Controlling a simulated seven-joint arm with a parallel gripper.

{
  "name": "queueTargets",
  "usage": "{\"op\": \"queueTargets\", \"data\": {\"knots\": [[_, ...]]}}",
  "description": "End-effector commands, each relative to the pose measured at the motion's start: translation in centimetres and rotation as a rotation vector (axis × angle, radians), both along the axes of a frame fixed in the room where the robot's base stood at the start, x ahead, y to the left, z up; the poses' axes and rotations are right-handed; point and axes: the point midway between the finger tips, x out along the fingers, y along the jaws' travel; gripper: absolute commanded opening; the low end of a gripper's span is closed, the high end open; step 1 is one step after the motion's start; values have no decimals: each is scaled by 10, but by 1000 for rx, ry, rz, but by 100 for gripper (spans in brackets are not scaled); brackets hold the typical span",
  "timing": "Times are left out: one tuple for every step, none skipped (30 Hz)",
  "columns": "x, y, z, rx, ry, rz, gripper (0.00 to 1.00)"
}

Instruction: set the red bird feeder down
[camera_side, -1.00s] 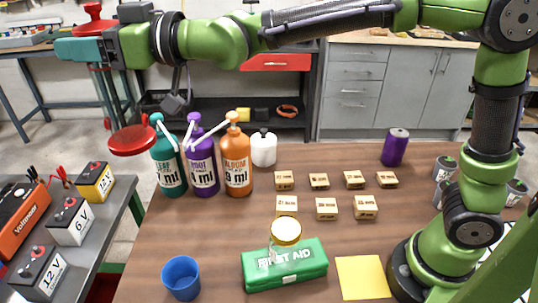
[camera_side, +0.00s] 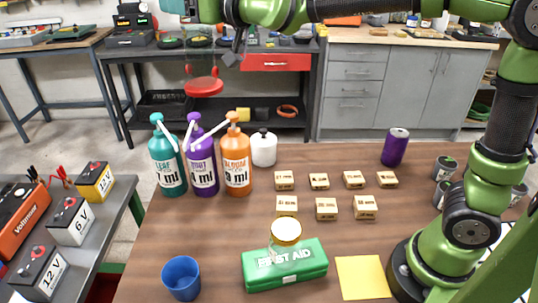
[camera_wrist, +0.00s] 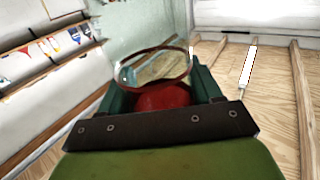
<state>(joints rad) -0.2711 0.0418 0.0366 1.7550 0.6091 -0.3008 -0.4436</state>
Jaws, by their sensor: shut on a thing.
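My gripper (camera_wrist: 163,92) is shut on the red bird feeder (camera_side: 204,86), which hangs in the air. In the side view my gripper shows only partly at the top edge, and the feeder's top is out of frame. The feeder's red dish hangs below a clear body that is hard to make out. It is above and behind the pump bottles, in front of the back shelf in the picture. In the wrist view, red (camera_wrist: 165,97) shows between the jaws, with a clear round part with a reddish rim (camera_wrist: 155,67) beyond it.
On the brown table (camera_side: 220,235) stand a teal bottle (camera_side: 170,172), a purple bottle (camera_side: 203,173), an orange bottle (camera_side: 237,172), a white bottle (camera_side: 263,150), several small boxes (camera_side: 326,209), a green first aid case (camera_side: 285,266) with a jar on it, and a blue cup (camera_side: 181,278). Bare wood lies left of centre.

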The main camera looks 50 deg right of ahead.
Motion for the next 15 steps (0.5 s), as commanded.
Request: {"op": "queueTargets", "data": {"knots": [[1,-20,3,2,-6,-48,0],[1,-31,4,1,-6,-75,0],[1,-46,4,2,-6,-114,0],[0,-57,4,2,-5,-142,0],[0,-68,4,1,-5,-168,0],[-1,-81,4,1,-5,-203,0],[-2,-90,4,0,-4,-226,0],[-3,-98,4,-1,-5,-248,0],[-5,-110,4,-1,-4,-278,0],[-6,-117,3,-1,-4,-297,0],[-7,-125,3,0,-5,-318,0],[-9,-135,3,-2,-4,-345,0],[-10,-141,2,-1,-4,-361,0],[-12,-148,2,-2,-4,-378,0],[-14,-156,1,-2,-4,-402,0]]}}
